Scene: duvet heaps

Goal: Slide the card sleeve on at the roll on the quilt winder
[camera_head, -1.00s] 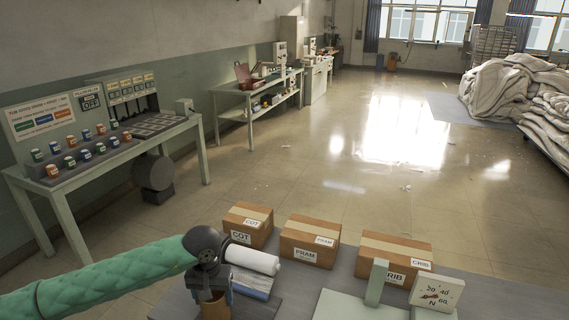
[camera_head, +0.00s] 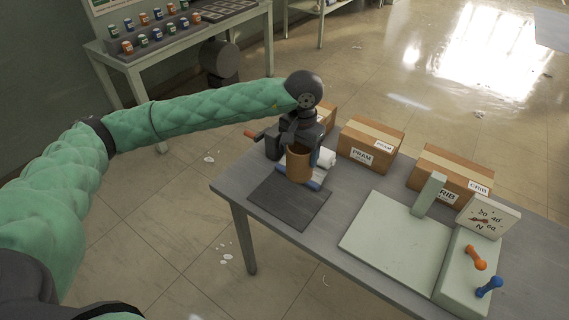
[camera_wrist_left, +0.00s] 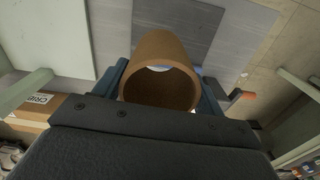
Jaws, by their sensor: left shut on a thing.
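My left gripper (camera_head: 302,160) is shut on the brown card sleeve (camera_head: 299,168), above the table by the quilt winder. In the left wrist view the open-ended sleeve (camera_wrist_left: 160,58) sits between the two blue-grey fingers (camera_wrist_left: 160,88). The winder's orange crank handle (camera_head: 255,134) sticks out to the left behind the gripper. The free end of the white roll (camera_head: 326,158) shows just right of the sleeve. The gripper and sleeve hide the rest of the roll, so I cannot tell whether the sleeve touches it. My right gripper is not in view.
A dark mat (camera_head: 285,205) lies in front of the winder. Cartons marked PRAM (camera_head: 366,148) and CRIB (camera_head: 446,176) stand along the back edge. A jar bench (camera_head: 165,50) stands behind left.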

